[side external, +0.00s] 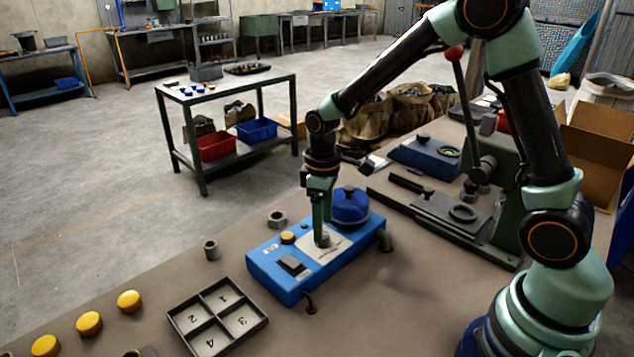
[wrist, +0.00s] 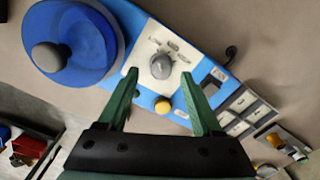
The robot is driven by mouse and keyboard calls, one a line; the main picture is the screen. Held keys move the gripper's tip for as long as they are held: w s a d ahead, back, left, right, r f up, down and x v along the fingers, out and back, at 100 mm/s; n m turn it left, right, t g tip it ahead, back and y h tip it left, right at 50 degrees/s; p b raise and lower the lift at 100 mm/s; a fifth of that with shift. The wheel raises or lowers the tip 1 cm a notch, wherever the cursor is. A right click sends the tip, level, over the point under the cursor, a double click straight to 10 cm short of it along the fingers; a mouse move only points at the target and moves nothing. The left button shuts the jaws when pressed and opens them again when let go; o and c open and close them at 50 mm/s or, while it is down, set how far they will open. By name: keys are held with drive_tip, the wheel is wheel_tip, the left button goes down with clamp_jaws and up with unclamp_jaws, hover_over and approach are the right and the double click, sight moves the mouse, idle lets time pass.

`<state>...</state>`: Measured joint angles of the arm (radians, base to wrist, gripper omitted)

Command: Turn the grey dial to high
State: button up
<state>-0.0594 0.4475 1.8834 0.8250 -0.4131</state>
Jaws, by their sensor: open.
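The grey dial (wrist: 161,66) sits on a pale label plate on top of the blue machine (side external: 272,270).
A round blue lid with a grey knob (side external: 350,204) stands behind the dial. A yellow button (side external: 288,237) and a dark switch (side external: 292,265) share the machine's top. A numbered tray (side external: 217,317), yellow caps (side external: 89,323) and a green press (side external: 500,165) stand around it.

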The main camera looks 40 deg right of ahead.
drive_tip(key=shift+f, duration=1.2)
clamp_jaws()
